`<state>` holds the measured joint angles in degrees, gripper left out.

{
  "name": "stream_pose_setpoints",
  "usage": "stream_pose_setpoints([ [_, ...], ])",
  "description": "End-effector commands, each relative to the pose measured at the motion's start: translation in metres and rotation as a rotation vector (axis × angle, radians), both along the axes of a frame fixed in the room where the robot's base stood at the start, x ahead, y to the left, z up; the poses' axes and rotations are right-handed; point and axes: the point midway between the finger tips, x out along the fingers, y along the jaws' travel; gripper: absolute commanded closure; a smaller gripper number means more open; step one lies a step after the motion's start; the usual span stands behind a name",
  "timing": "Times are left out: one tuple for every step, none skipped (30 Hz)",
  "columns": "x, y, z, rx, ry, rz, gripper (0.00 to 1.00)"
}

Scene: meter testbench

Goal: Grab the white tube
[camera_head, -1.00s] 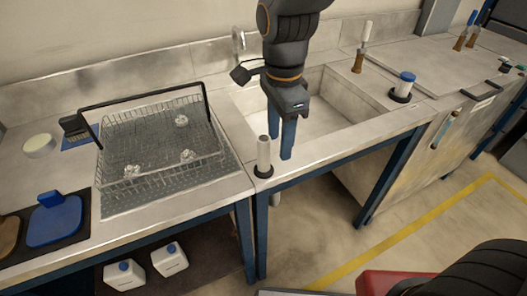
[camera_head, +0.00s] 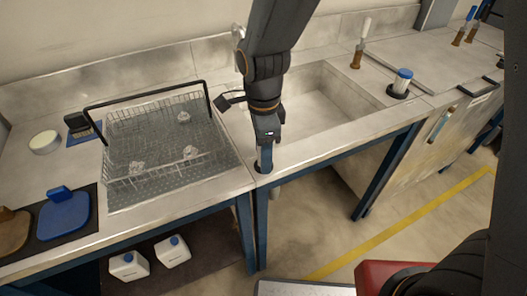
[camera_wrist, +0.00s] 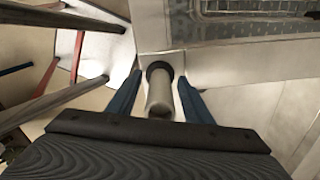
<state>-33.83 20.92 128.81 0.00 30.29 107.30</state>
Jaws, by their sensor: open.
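The white tube (camera_wrist: 159,98) stands in a dark round base on the front edge of the bench, between the wire basket and the sink. In the wrist view it lies between the two blue fingers of my gripper (camera_wrist: 158,97), with a finger on each side. The fingers are open, and a gap shows beside the tube. In the head view my gripper (camera_head: 265,158) points down at the bench's front edge and hides the tube.
A wire basket (camera_head: 112,190) with glassware stands left of my gripper. The sink (camera_head: 320,105) is behind and to the right.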

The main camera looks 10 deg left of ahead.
Motion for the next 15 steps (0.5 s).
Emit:
stream_pose_setpoints([
  [-0.0004, -0.0003, -0.0028, 0.0, 0.001, 0.0, 0.54],
  [-0.0004, -0.0003, -0.0038, 0.0, 0.001, 0.0, 0.54],
  [-0.0003, -0.0003, -0.0046, 0.0, 0.001, 0.0, 0.54],
  [-0.0002, -0.0003, -0.0048, 0.0, 0.001, 0.0, 0.54],
  [-0.0002, -0.0003, -0.0049, 0.0, 0.001, 0.0, 0.54],
  [-0.0001, -0.0002, -0.0048, 0.0, 0.0, 0.0, 0.54],
  [0.0, -0.0002, -0.0047, 0.0, 0.0, 0.0, 0.54],
  [0.0, -0.0002, -0.0047, 0.0, 0.0, 0.0, 0.54],
  [0.0, -0.0002, -0.0047, 0.0, 0.0, 0.0, 0.54],
  [0.0, -0.0002, -0.0046, 0.0, 0.0, 0.0, 0.59],
  [0.0, -0.0002, -0.0046, 0.0, 0.0, 0.0, 0.64],
  [0.0, -0.0002, -0.0045, 0.0, 0.0, 0.0, 0.71],
  [0.0001, -0.0002, -0.0045, 0.0, 0.0, 0.0, 0.76],
  [0.0001, -0.0002, -0.0045, 0.0, 0.0, 0.0, 0.81],
  [0.0001, -0.0002, -0.0044, 0.0, 0.0, 0.0, 0.88],
])
